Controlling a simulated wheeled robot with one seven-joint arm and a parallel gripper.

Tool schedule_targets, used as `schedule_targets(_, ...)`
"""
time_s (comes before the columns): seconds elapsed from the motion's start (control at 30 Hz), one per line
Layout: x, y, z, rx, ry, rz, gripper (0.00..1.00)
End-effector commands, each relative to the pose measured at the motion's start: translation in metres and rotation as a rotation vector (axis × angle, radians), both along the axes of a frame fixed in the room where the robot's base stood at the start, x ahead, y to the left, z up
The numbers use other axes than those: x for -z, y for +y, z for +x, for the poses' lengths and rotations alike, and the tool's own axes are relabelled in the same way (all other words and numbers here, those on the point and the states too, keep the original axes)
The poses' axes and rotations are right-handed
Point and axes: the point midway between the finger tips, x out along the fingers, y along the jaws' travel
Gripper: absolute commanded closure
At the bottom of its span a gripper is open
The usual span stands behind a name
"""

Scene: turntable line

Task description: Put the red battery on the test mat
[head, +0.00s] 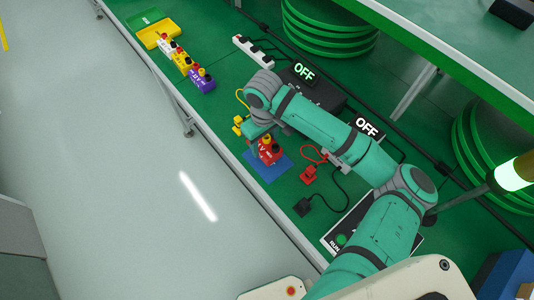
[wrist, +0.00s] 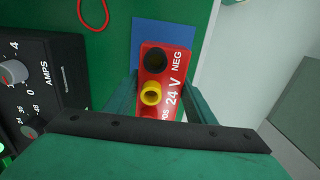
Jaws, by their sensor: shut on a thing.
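The red battery (head: 267,152), marked 24 V, is between the fingers of my gripper (head: 261,138). In the wrist view the battery (wrist: 175,62) shows a black terminal marked NEG and a yellow one, with the fingers of my gripper (wrist: 159,97) shut on its sides. The blue test mat (head: 276,171) lies on the green bench under and around the battery; part of it also shows in the wrist view (wrist: 146,32). The battery looks upright. I cannot tell whether its base touches the mat, since the base is hidden.
A white, a yellow and a purple battery (head: 202,80) stand up the bench near a yellow tray (head: 157,35). A red clip (head: 309,175) and a black clip (head: 302,207) with leads lie right of the mat. Black meter boxes with OFF signs (head: 303,72) stand behind.

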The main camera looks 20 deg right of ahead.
Motion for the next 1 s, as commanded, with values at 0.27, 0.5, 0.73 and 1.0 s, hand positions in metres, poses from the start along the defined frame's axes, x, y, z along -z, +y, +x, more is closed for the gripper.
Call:
schedule_targets(0.27,0.016,-0.006,-0.010,-0.006,0.000,-0.001,0.99)
schedule_targets(0.5,0.045,-0.010,-0.014,-0.003,0.000,-0.002,0.99)
schedule_targets(0.73,0.052,-0.015,-0.015,0.006,-0.001,-0.001,0.99)
schedule_targets(1.0,0.055,-0.009,-0.014,-0.004,0.000,0.000,0.45)
